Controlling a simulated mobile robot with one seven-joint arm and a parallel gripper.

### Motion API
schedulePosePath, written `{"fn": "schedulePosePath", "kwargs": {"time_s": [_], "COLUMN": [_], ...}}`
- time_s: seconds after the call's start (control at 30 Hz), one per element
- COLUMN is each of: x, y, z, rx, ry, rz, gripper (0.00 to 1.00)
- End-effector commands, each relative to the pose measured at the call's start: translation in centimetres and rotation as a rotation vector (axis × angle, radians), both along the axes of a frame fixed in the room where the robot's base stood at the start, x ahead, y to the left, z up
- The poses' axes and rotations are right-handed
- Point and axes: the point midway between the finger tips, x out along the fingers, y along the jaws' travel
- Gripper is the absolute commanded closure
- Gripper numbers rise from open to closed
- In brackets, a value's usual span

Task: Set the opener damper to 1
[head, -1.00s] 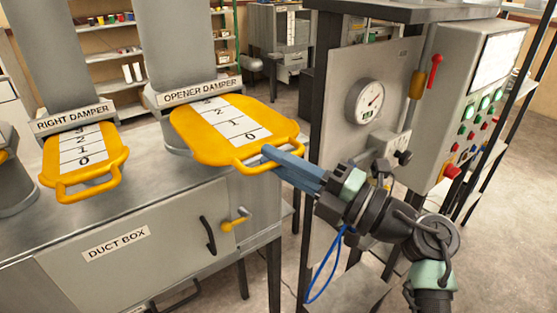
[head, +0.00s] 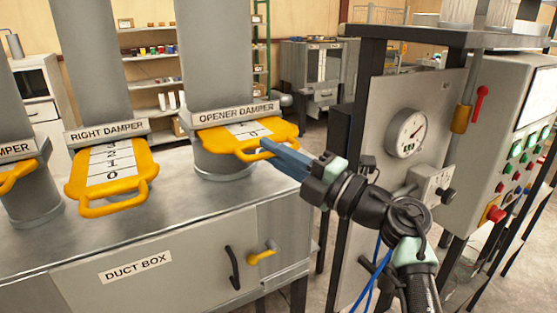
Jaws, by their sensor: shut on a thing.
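The opener damper (head: 278,130) is a yellow-framed slide plate with a white number scale, under its label at the base of the right-hand duct. Only a short part of the plate sticks out. Its lowest marks look like 1 and 0, but they are small and hard to read. My gripper (head: 268,148) is shut on the yellow front handle (head: 243,156) of this plate, coming in from the right. The fingers hide the handle's right part.
The right damper (head: 112,172) sticks out farther on the left, with several numbers showing. The duct box (head: 185,235) is below, with a black handle and a yellow latch (head: 262,254). A gauge panel (head: 405,133) and button console (head: 510,150) stand right of my arm.

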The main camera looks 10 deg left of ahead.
Motion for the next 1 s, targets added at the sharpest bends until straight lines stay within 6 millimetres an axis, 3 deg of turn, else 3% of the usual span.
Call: {"fn": "schedulePosePath", "kwargs": {"time_s": [0.1,0.13,0.3,0.67,1.0], "x": [0.0,0.0,-0.1,-0.4,-3.7], "y": [-0.1,-0.1,-0.1,-0.6,-6.3], "z": [-0.1,-0.1,-0.1,-0.3,-1.9], "rx": [0.000,0.000,0.000,0.001,0.000], "ry": [0.001,0.001,0.001,0.001,0.000], "rz": [0.000,0.000,0.001,0.000,-0.004], "gripper": [1.00,0.82,0.55,0.55,0.55]}}
